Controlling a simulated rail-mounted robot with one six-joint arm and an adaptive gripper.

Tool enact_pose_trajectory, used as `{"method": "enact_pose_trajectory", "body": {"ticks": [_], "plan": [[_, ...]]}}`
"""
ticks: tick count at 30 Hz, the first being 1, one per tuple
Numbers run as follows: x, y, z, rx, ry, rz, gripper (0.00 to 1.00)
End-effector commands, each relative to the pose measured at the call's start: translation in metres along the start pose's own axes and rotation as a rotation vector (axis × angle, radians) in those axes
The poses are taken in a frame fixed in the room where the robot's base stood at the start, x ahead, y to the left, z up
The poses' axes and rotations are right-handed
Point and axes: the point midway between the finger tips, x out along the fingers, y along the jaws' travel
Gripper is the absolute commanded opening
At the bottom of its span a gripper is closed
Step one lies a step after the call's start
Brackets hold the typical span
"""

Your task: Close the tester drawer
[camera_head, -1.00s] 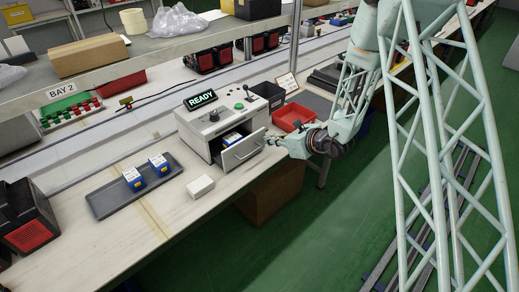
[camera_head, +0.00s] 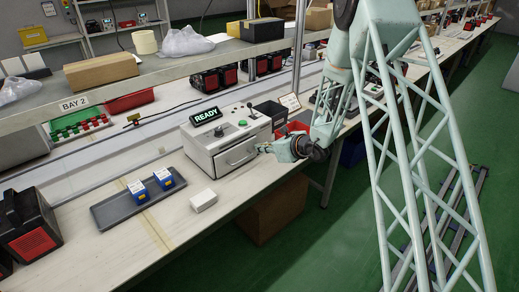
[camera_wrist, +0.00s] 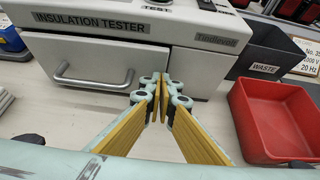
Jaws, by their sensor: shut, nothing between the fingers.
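The white insulation tester (camera_head: 205,146) stands on the bench with its lit READY display (camera_head: 206,116) on top. Its drawer (camera_head: 232,152) looks flush with the front of the housing. In the wrist view the drawer front (camera_wrist: 85,48) with its bar handle (camera_wrist: 92,83) sits at the left, and no gap shows along its edges. My gripper (camera_wrist: 160,90) is shut and empty, in front of the tester just right of the handle. I cannot tell whether its tips touch the front. The drawer's inside is hidden.
A red bin (camera_wrist: 270,115) and a dark WASTE bin (camera_wrist: 265,55) stand right of the tester. A grey tray (camera_head: 110,212) with two blue boxes and a small white box (camera_head: 204,200) lie to the left. A shelf (camera_head: 150,78) overhangs the back.

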Motion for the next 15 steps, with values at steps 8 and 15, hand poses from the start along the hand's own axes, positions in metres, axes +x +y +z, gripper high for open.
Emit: {"method": "enact_pose_trajectory", "body": {"ticks": [8, 15], "plan": [[0.002, -0.002, 0.008, -0.004, -0.014, -0.003, 0.0], [-0.01, -0.002, 0.001, -0.004, -0.014, -0.003, 0.0]]}}
